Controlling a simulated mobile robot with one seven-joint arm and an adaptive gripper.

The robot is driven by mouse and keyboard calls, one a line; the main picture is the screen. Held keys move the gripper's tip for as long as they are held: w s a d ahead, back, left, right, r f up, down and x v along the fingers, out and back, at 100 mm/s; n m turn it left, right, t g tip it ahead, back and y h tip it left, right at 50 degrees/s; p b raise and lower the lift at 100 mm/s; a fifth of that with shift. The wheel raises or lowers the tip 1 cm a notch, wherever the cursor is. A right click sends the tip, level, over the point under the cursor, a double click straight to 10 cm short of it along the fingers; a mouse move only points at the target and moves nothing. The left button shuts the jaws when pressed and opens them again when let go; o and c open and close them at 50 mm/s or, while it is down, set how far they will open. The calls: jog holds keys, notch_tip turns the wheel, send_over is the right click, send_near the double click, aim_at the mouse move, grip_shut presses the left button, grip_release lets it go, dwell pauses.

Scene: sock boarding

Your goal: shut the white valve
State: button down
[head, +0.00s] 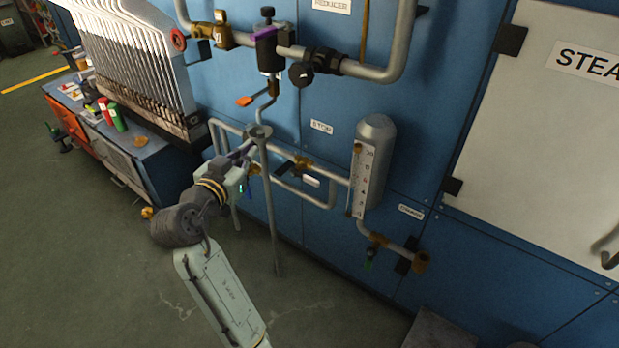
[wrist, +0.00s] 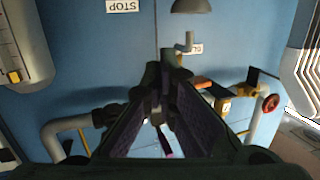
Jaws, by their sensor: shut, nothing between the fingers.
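A small valve with a white handle (head: 311,181) sits on the lower pipe under the STOP label in the head view. Its brass body (head: 303,163) is beside the handle, which appears to lie roughly along the pipe. My gripper (head: 248,150) is shut and empty, left of the valve and apart from it, close to the grey funnel-topped stand pipe (head: 267,185). In the wrist view the shut fingers (wrist: 166,72) point at the blue panel, near the upside-down STOP label (wrist: 123,6). I cannot make out the white handle in the wrist view.
A grey cylinder (head: 376,150) with a gauge stands right of the valve. Open floor (head: 90,250) lies left.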

jog(key=s+d+f+m+g+h, duration=0.1)
jog(key=d+f+m+g+h, duration=0.2)
jog(key=d+f, duration=0.2)
jog(key=d, duration=0.2)
jog(key=shift+s+d+f+h, duration=0.25)
jog(key=shift+d+f+h, duration=0.05)
jog(key=shift+d, duration=0.1)
jog(key=p, duration=0.2)
send_over(304, 178)
jog(key=s+d, duration=0.2)
jog(key=s, duration=0.1)
notch_tip(304, 178, down, 2)
jog(key=f, duration=0.4)
jog(key=shift+a+f+p, duration=0.2)
jog(key=shift+f+p, duration=0.05)
jog(key=shift+p, duration=0.05)
jog(key=shift+f, duration=0.1)
